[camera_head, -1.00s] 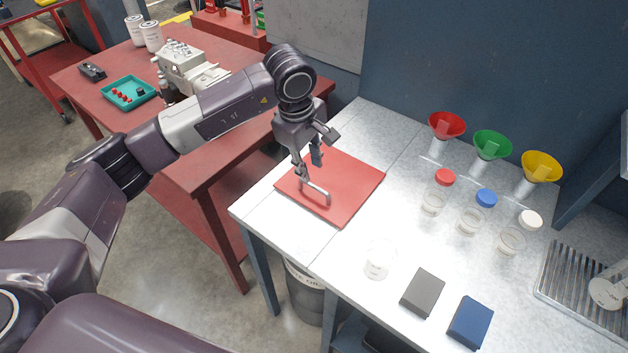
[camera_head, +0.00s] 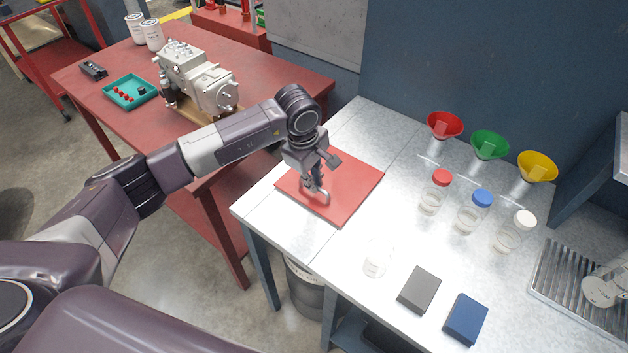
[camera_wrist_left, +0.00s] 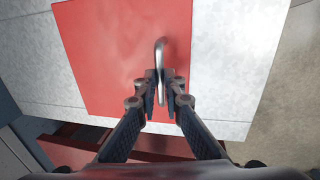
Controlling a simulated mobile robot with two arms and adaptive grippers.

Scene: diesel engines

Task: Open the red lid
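The red lid (camera_head: 350,178) is a flat red square panel. It lies level with the pale metal worktop and looks closed. A bent metal handle (camera_head: 322,196) stands up near its left front edge. My left gripper (camera_head: 315,186) is over that handle, fingers pointing down. In the left wrist view, the fingers (camera_wrist_left: 164,84) are close together on either side of the handle (camera_wrist_left: 160,60) and appear shut on it. The red lid (camera_wrist_left: 110,50) fills much of that view. My right gripper is not in view.
Red, green and yellow funnels and several capped jars (camera_head: 434,193) stand right of the lid. A grey box (camera_head: 419,289) and a blue box (camera_head: 465,319) lie in front. A red table (camera_head: 270,75) with an engine part (camera_head: 203,82) stands left. A bin (camera_head: 306,290) sits below.

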